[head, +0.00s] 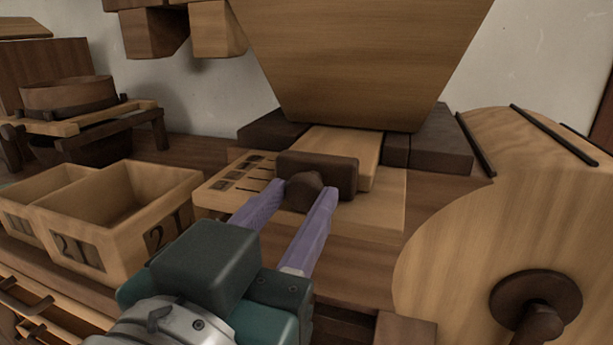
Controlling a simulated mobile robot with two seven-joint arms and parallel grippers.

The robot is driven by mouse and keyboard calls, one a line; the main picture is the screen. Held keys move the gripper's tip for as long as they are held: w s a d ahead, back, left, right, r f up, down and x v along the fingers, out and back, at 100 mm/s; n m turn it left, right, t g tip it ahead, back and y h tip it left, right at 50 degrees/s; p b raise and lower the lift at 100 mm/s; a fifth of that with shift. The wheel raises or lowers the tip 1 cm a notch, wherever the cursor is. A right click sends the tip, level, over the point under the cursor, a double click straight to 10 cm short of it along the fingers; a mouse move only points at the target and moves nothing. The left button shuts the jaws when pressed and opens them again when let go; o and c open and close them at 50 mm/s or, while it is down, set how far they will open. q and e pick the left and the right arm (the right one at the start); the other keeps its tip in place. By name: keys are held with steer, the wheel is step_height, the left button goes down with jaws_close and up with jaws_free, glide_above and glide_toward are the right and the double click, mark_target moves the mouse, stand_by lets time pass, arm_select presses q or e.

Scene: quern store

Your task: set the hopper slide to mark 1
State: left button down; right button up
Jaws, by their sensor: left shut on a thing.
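The hopper (360,60) is a large wooden funnel at the top middle of the head view. The hopper slide (342,145) is a pale board coming out from under it, with a dark front block (338,172) and a dark round knob (304,192). A pale marked board (243,178) with dark lines and labels lies left of the block; I cannot read the labels. My left gripper (296,206) is shut on the knob, with its purple fingers on either side of it. My right gripper is not in view.
Open wooden boxes (124,200) marked with numbers stand at the left. A round wooden drum (510,205) with a dark crank (538,305) stands at the right. A tub on a stand (72,95) is at the back left. Hanging wooden blocks (152,32) are at the upper left.

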arm_select(q)
steer(key=shift+c, duration=2.4)
jaws_free()
steer(key=p+v, duration=0.1)
steer(key=v, duration=0.9)
steer(key=shift+p, duration=0.3)
steer(key=shift+w, duration=0.1)
